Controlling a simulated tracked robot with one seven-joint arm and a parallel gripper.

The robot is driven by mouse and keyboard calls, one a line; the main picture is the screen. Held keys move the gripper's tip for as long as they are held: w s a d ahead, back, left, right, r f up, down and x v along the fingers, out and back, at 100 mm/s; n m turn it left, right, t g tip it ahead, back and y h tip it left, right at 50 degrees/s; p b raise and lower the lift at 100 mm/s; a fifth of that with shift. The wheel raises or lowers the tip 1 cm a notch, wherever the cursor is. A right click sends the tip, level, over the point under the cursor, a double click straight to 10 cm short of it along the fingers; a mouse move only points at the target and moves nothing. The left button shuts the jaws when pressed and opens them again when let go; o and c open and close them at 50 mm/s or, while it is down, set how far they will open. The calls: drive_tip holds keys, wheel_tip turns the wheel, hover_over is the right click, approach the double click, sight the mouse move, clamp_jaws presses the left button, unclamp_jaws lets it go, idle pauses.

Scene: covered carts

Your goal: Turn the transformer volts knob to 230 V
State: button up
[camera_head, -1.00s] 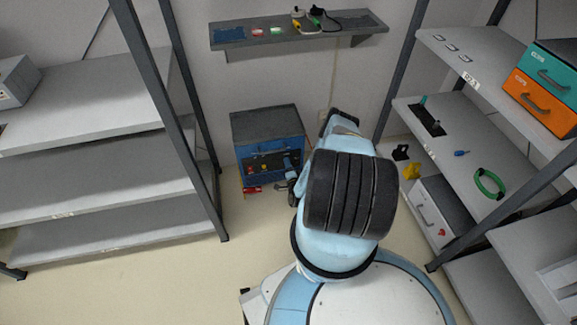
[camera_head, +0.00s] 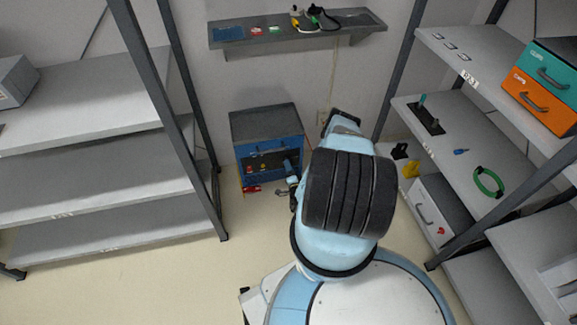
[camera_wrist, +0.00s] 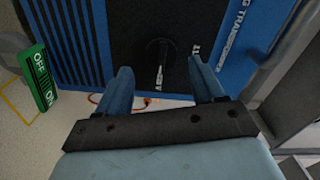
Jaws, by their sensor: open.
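The transformer (camera_head: 266,124) is a blue box with a dark top, standing on the floor against the back wall in the head view. In the wrist view its blue body (camera_wrist: 235,50) has slots on the left and white lettering, partly cut off, reading TRANSFORMER. A black round knob (camera_wrist: 158,48) with a pale pointer line sits on its dark panel. My gripper (camera_wrist: 160,68) is open and empty, its blue fingers on either side of the knob in the picture. I cannot tell whether they touch it. The scale marks cannot be read.
A green ON/OFF switch plate (camera_wrist: 39,77) is at the left in the wrist view. A wall shelf (camera_head: 295,31) hangs above the transformer. Grey racks stand at left (camera_head: 100,145) and right (camera_head: 455,140). Floor (camera_head: 180,280) is clear at the front left.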

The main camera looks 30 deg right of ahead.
drive_tip(key=v, duration=1)
drive_tip(key=shift+s, duration=0.25)
